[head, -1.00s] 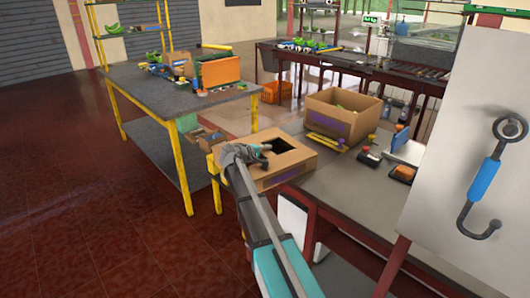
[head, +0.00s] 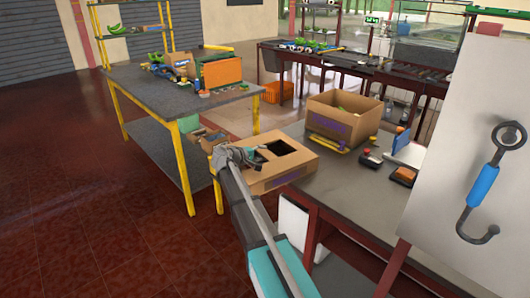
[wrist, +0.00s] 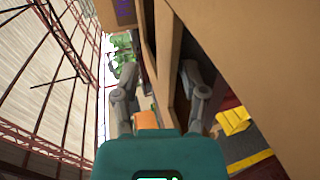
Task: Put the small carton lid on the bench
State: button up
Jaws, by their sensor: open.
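The small carton (head: 290,172) stands at the near left corner of the bench (head: 345,203). Its brown top, which I take for the lid (head: 300,147), has a dark square opening. I cannot tell where lid and carton part. My gripper (head: 252,156) is at the left edge of that top, with its fingers pointing right. In the wrist view my gripper (wrist: 157,72) is open, one finger on each side of a narrow brown edge. A wide brown cardboard face (wrist: 250,60) fills the right. Whether the fingers touch the cardboard is unclear.
A larger open carton (head: 343,118) stands farther back on the bench. Small items, including a dark block with an orange top (head: 403,176), lie to the right. A white panel with a hook (head: 470,120) blocks the right. The bench's middle front is clear.

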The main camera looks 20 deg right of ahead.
jog(key=p+v, duration=0.2)
jog(key=v, duration=0.6)
dwell(0.4)
